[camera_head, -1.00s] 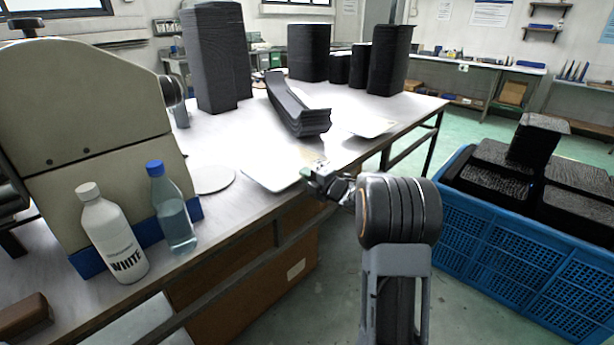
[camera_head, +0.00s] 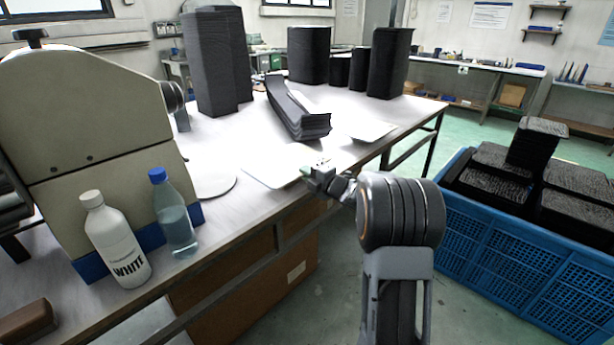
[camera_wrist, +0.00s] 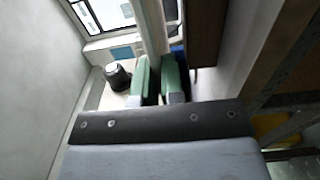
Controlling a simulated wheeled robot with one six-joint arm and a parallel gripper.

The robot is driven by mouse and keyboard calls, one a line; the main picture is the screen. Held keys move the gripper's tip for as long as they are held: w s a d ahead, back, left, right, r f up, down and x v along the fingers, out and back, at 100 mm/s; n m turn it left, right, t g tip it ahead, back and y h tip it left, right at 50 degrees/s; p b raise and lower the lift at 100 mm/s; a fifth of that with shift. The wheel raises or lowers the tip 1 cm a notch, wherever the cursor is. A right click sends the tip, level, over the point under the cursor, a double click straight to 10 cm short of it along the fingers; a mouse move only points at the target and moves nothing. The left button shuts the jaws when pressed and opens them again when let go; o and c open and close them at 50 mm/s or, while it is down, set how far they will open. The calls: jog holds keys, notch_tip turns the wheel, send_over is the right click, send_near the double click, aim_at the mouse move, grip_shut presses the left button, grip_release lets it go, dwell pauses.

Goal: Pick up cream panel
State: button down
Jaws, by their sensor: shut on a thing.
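The cream panel (camera_head: 282,165) is a thin pale sheet near the table's front edge in the head view. My gripper (camera_head: 318,174) is at its right corner, shut on its edge. In the wrist view the two green finger pads of my gripper (camera_wrist: 157,78) stand on either side of the thin cream panel (camera_wrist: 152,35), which shows nearly edge-on. I cannot tell clearly whether the panel is clear of the table. A second pale panel (camera_head: 369,130) lies on the table farther back to the right.
On the white table (camera_head: 236,140) are a curved stack of dark panels (camera_head: 298,110), tall dark stacks (camera_head: 216,60), a round pale disc (camera_head: 214,180), a white bottle (camera_head: 115,240) and a blue-capped bottle (camera_head: 175,215). A beige machine (camera_head: 85,120) stands left. A blue crate (camera_head: 500,245) stands right.

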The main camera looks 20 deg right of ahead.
jog(key=s+d+r+p, duration=0.1)
jog(key=s+d+r, duration=0.2)
jog(key=s, duration=0.4)
jog(key=shift+s+d+r, duration=0.15)
jog(key=shift+r, duration=0.3)
dwell(0.4)
